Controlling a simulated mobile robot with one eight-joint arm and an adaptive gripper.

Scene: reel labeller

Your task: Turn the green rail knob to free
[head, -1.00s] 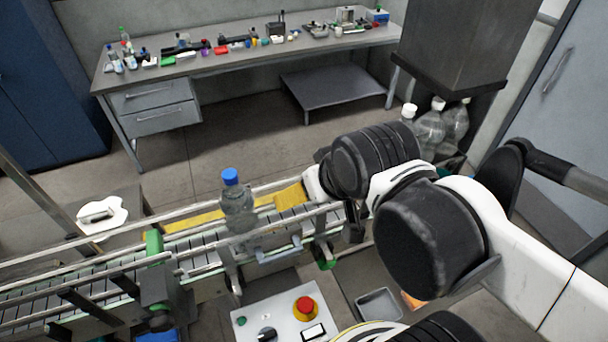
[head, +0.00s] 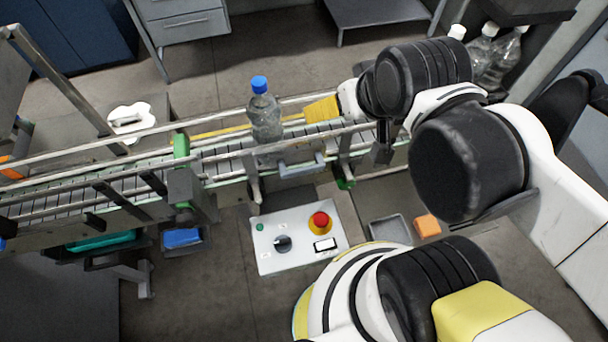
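A green knob-like part (head: 345,183) sits low on the near side of the conveyor rail, just left of my arm. Another green part (head: 181,146), a clamp-like block, stands on the near rail further left. I cannot tell from the picture which setting either is in. My arm reaches in from the right above the rail. I cannot make out my gripper's fingers; a dark block below my wrist, close right of the lower green part, may belong to it or to the conveyor.
A blue-capped bottle (head: 265,118) stands upright on the conveyor. A control panel (head: 270,262) with a red button (head: 320,220) lies in front. A grey tray (head: 388,229) and an orange block (head: 427,226) are to its right. Rails and posts crowd the left.

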